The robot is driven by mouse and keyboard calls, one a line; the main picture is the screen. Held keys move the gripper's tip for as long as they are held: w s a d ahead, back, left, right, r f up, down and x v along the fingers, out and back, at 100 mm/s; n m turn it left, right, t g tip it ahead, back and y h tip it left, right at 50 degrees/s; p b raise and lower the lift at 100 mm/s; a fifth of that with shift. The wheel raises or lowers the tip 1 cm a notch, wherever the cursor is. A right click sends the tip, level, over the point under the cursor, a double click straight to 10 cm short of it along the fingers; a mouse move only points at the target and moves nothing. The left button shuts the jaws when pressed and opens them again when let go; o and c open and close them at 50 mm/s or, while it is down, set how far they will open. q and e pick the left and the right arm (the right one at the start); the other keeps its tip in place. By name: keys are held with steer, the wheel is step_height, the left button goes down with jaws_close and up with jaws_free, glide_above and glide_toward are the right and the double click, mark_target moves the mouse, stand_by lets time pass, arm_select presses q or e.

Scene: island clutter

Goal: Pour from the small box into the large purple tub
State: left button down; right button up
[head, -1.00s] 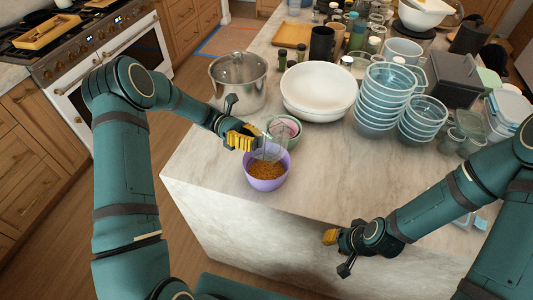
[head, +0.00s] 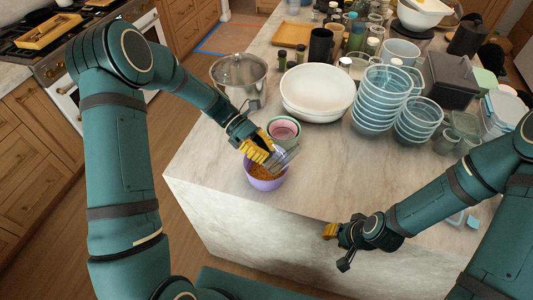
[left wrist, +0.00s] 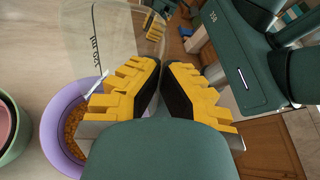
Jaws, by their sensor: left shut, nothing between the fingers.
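The large purple tub (head: 265,184) stands near the island's front left edge with orange-brown bits inside. It also shows at the left of the left wrist view (left wrist: 52,138). The small clear box (head: 287,156) is tilted over the tub's right side, at my left fingertips. Its clear wall with printed marks shows beyond the fingers in the left wrist view (left wrist: 115,35). My left gripper (head: 262,154) is shut above the tub, with its yellow fingers partly hiding the tub's inside. My right gripper (head: 330,231) is at the island's front edge, away from the tub; its finger gap is unclear.
A pink and green bowl pair (head: 283,130) stands just behind the tub. A lidded pot (head: 238,80), a wide white bowl (head: 317,93) and stacked clear blue bowls (head: 382,100) stand further back. The counter (head: 335,175) right of the tub is clear.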

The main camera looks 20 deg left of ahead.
arm_select(q)
steer(key=shift+s+d+t+y, duration=0.15)
steer(key=shift+d+t+y, duration=0.15)
steer(key=shift+y, duration=0.1)
steer(key=shift+f, duration=0.2)
steer(key=d+t+y, duration=0.1)
steer(key=s+t+y, duration=0.1)
steer(key=y, duration=0.1)
steer(key=shift+d+f+t, duration=0.15)
steer(key=shift+d+t, duration=0.2)
steer(key=shift+t, duration=0.05)
steer(key=shift+d+f+n+t+y, duration=0.1)
steer(key=shift+f+n+t+y, duration=0.1)
steer(key=shift+n+t+y, duration=0.1)
steer(key=d+t+y, duration=0.1)
steer(key=s+d+t+y, duration=0.1)
steer(key=d+y, duration=0.1)
steer(key=shift+s+r+t, duration=0.25)
steer(key=shift+s+t, duration=0.05)
steer(key=shift+t, duration=0.1)
